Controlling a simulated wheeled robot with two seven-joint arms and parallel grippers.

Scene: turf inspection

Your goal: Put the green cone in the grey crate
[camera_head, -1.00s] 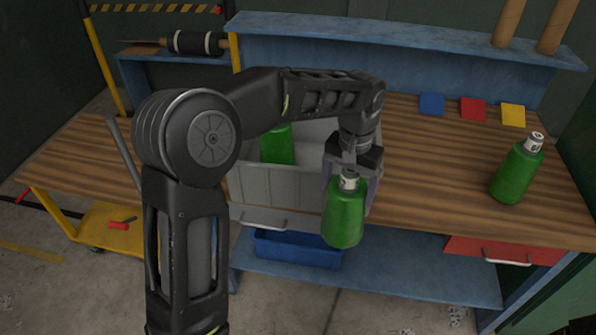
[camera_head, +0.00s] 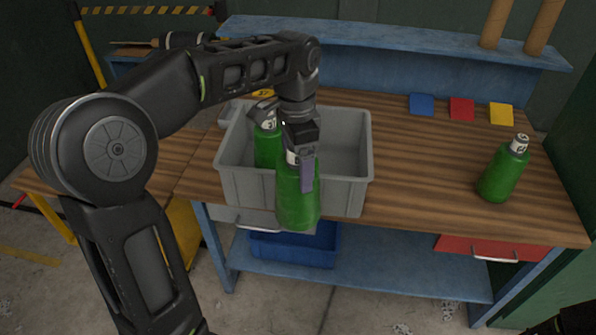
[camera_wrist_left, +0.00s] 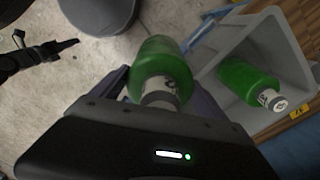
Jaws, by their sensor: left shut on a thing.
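No cone shows; the green things are bottle-shaped with pale necks. My left gripper (camera_head: 306,170) is shut on one green bottle (camera_head: 297,208), held upright by its neck. It hangs at the near side of the grey crate (camera_head: 343,196), covering part of its front wall. In the left wrist view the held bottle (camera_wrist_left: 160,62) is beside the crate (camera_wrist_left: 282,38), over the floor. A second green bottle (camera_head: 266,150) stands inside the crate at the left, also in the wrist view (camera_wrist_left: 246,80). A third green bottle (camera_head: 503,172) stands on the bench at the right.
The wooden bench (camera_head: 425,180) is clear between the crate and the right bottle. Blue (camera_head: 422,104), red (camera_head: 462,109) and yellow (camera_head: 501,114) squares lie at the back. A blue bin (camera_head: 295,246) is on the lower shelf. A dark arm part shows at the wrist view's left.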

